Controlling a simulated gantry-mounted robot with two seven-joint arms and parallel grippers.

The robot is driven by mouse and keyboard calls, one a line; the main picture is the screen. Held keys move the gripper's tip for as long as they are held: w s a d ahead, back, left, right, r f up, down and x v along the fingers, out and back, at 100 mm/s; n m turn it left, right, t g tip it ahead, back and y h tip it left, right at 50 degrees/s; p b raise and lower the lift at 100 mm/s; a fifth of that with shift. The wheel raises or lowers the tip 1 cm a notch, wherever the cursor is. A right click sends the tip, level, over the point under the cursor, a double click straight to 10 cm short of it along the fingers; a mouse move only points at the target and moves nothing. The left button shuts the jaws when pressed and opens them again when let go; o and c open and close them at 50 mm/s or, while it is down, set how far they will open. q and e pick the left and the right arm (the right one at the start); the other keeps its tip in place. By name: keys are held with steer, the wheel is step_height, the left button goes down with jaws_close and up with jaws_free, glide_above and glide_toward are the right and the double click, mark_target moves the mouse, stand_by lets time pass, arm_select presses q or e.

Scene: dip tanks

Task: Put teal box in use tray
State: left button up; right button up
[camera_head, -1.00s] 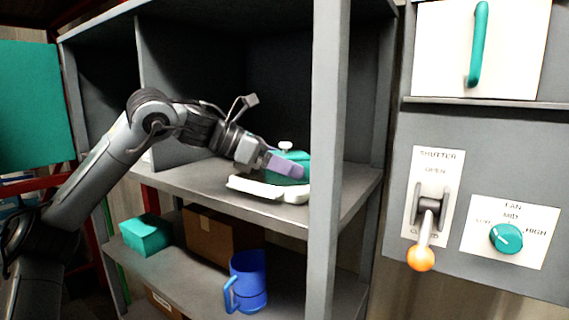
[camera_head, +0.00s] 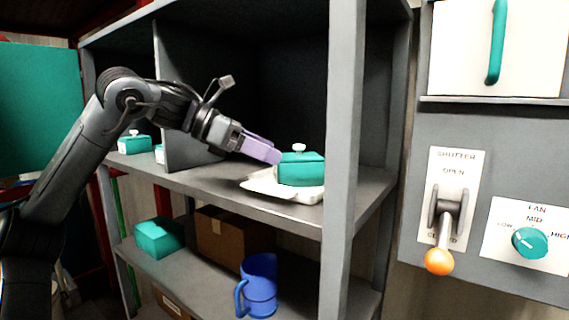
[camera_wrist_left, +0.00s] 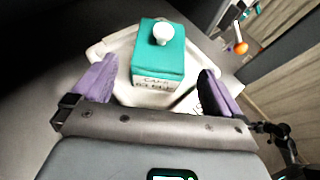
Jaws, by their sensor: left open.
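A teal box (camera_head: 300,170) with a white knob and a white lower front stands upright on a white tray (camera_head: 258,184), on the upper shelf's right compartment. In the left wrist view the teal box (camera_wrist_left: 160,56) sits on the white tray (camera_wrist_left: 126,84), ahead of and between the two purple fingers. Its front label is too blurred to read. My left gripper (camera_head: 272,158) is open and empty, just left of the box; it also shows in the left wrist view (camera_wrist_left: 158,92). My right gripper is not in view.
More teal boxes stand in the left compartment (camera_head: 134,144), behind a grey divider (camera_head: 182,95). The lower shelf holds a plain teal box (camera_head: 158,238), a cardboard box (camera_head: 222,236) and a blue mug (camera_head: 260,284). A grey post (camera_head: 346,130) rises right of the tray.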

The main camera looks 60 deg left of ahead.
arm_select(q)
steer(key=shift+v, duration=2.1)
